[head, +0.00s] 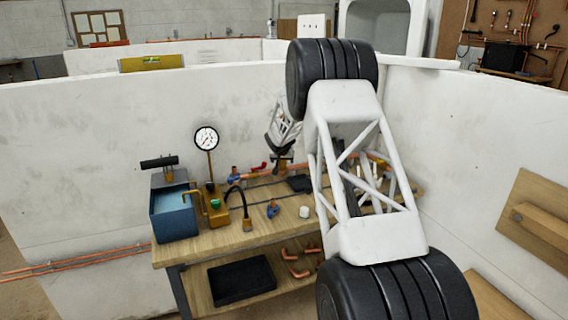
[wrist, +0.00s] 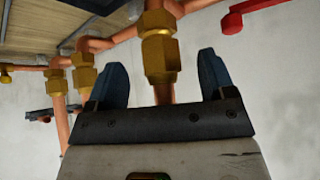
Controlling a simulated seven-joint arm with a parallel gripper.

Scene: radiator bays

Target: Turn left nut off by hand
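Several brass nuts on copper pipework show in the wrist view: a large one (wrist: 160,60) in the middle and two smaller ones, (wrist: 84,75) and (wrist: 56,82), to its left. I cannot tell which the task calls the left nut. My gripper (wrist: 161,70) is open, its two blue-tipped fingers apart on either side of the large nut and its pipe. No contact with the nut shows. In the head view my gripper (head: 282,160) points down at the pipework over the bench's back; its fingers are too small to make out there.
A wooden bench (head: 235,240) holds a blue tank pump (head: 174,212) with a pressure gauge (head: 206,139) at the left. Red lever handles (wrist: 232,22) sit by the pipes. White walls close in behind and at the right. Copper elbows (head: 297,270) lie on the lower shelf.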

